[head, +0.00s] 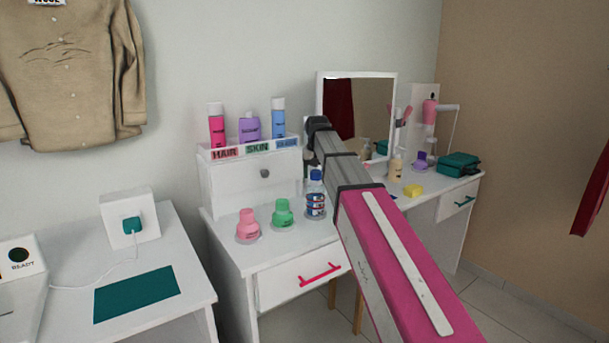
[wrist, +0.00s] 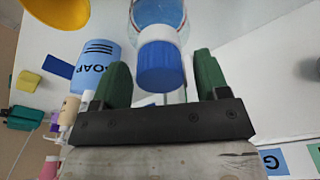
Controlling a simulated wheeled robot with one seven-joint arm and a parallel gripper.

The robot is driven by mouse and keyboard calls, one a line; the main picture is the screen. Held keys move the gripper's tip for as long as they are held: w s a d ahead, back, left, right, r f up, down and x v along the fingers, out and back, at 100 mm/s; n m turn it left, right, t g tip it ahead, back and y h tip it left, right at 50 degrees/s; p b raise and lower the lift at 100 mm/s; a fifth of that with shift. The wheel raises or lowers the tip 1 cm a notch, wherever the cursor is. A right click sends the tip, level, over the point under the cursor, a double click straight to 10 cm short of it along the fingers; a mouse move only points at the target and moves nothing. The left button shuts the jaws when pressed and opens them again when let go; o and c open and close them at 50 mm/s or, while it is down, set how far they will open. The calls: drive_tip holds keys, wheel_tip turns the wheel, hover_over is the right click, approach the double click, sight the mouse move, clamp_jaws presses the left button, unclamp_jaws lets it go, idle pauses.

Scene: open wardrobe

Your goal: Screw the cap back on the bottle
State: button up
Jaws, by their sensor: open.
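A clear bottle (head: 316,203) with dark and red label bands stands upright on the white dressing table. A blue cap (head: 316,174) is at its top. In the wrist view the blue cap (wrist: 162,66) sits at the white collar of the clear bottle (wrist: 158,12); how tightly it is seated cannot be told. My gripper (wrist: 156,78) is open, with one green finger on each side of the cap and visible gaps between. In the head view my gripper is mostly hidden near the arm's end, above the bottle.
Pink (head: 248,226) and green (head: 283,214) bottles stand left of the clear bottle. A drawer box (head: 245,185) with several bottles is behind. A blue soap container (wrist: 92,62) is near the fingers in the wrist view. A yellow block (head: 413,190) and a mirror (head: 357,115) are to the right.

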drive_tip(key=c, duration=1)
drive_tip(key=shift+o, duration=0.2)
drive_tip(key=m, duration=0.4)
drive_tip(key=m+h, duration=0.1)
drive_tip(key=m, duration=0.4)
drive_tip(key=shift+m, duration=0.4)
drive_tip(key=m, duration=0.3)
drive_tip(key=shift+g, duration=0.4)
drive_tip(key=m, duration=0.4)
